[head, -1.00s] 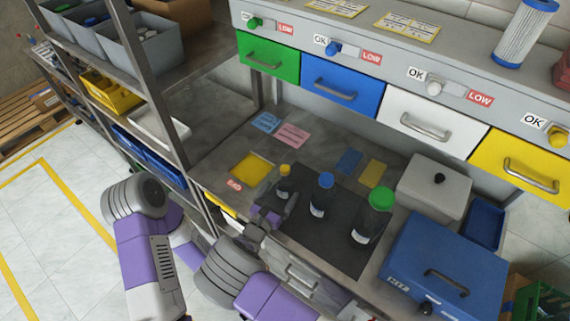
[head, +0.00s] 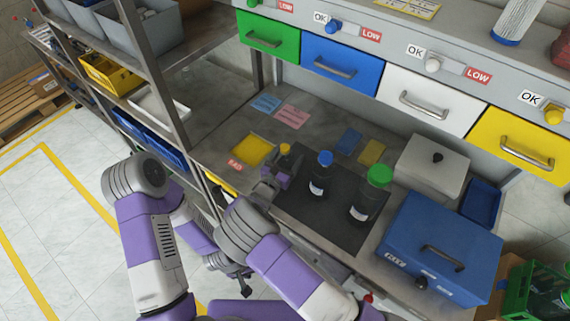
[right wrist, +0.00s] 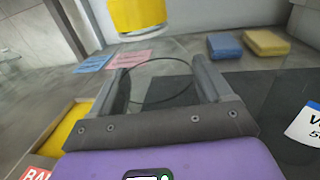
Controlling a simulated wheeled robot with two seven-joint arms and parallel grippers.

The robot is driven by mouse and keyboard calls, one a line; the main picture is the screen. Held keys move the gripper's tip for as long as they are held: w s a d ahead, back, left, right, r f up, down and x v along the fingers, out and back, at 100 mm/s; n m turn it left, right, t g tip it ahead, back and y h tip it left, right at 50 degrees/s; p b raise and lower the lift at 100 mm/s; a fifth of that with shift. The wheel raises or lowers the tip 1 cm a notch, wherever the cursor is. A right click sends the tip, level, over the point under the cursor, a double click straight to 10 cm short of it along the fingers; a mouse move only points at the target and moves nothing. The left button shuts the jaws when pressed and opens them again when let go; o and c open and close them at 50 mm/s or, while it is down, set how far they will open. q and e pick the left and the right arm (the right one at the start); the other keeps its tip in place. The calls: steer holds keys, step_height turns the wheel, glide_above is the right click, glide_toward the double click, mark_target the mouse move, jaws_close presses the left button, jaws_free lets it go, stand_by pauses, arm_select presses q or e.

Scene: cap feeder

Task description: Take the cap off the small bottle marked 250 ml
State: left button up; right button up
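The small bottle with the yellow cap (head: 285,149) stands at the left of the dark mat in the head view. My right gripper hides most of its body, so no volume mark is readable. My right gripper (head: 276,172) is at the bottle, below the cap. In the right wrist view its two fingers (right wrist: 158,78) are wide apart. The yellow cap (right wrist: 138,14) shows beyond and above them, and a thin dark round outline lies between them. Whether the fingers touch the bottle cannot be told. My left gripper (head: 241,287) hangs low, off the bench; its fingers are too small to read.
A blue-capped bottle (head: 321,178) and a larger green-capped bottle (head: 370,195) stand to the right on the dark mat (head: 318,225). A yellow tray (head: 254,150) with a red tag lies left. A blue box (head: 440,250) and a grey lidded box (head: 433,165) stand right. Drawers hang above.

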steer(key=c, duration=0.7)
steer(key=shift+r, duration=0.1)
step_height(320, 180, up, 10)
steer(key=shift+f+p, duration=0.1)
steer(key=shift+p, duration=0.4)
steer(key=o, duration=0.3)
steer(key=c, duration=0.8)
steer(key=shift+o, duration=0.2)
